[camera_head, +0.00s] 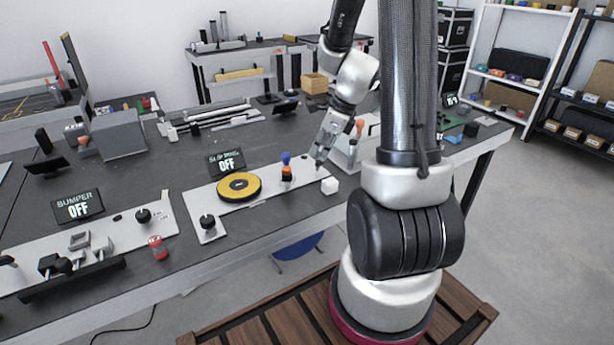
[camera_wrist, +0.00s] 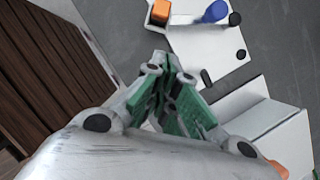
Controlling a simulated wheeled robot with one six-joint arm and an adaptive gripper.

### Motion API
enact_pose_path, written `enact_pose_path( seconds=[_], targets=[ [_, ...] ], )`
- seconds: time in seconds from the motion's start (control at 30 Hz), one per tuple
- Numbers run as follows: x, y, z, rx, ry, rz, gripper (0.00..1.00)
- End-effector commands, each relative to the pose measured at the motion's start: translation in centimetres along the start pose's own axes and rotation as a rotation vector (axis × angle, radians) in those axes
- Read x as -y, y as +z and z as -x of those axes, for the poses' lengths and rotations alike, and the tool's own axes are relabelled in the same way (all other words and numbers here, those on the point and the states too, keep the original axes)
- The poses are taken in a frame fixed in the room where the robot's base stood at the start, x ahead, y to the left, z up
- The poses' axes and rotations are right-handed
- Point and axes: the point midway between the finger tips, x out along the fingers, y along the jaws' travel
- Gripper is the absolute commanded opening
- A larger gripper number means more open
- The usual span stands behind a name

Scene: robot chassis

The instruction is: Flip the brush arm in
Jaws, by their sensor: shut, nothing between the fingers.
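The white side-brush panel (camera_head: 262,190) lies along the table's front edge. It carries a yellow disc with a dark centre (camera_head: 239,186), a black knob, and an orange-and-black part with a blue knob (camera_head: 286,158). I cannot tell which part is the brush arm. In the wrist view my green-padded fingers (camera_wrist: 172,62) meet at the tips. Beyond them are the panel (camera_wrist: 202,45), an orange block (camera_wrist: 160,12), the blue knob (camera_wrist: 214,12) and small black pieces.
A display reading OFF (camera_head: 227,163) stands behind the panel. The bumper panel (camera_head: 110,235) and a small red object (camera_head: 158,247) lie to the left. A white box (camera_wrist: 265,125) is close to my gripper in the wrist view. Dark tabletop behind the display is partly clear.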

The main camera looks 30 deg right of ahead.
Motion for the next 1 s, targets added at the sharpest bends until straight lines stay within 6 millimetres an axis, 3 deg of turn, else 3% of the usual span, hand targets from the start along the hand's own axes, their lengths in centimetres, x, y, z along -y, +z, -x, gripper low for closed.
enact_pose_path(
  seconds=[0.23, 0.7, 1.0],
  targets=[
    [-0.1, 0.0, -1.5, -0.001, 0.004, 0.001, 0.00],
    [-0.1, 0.0, -9.1, -0.001, 0.003, 0.002, 0.00],
    [0.0, 0.0, -10.0, 0.000, 0.000, 0.003, 0.00]
  ],
)
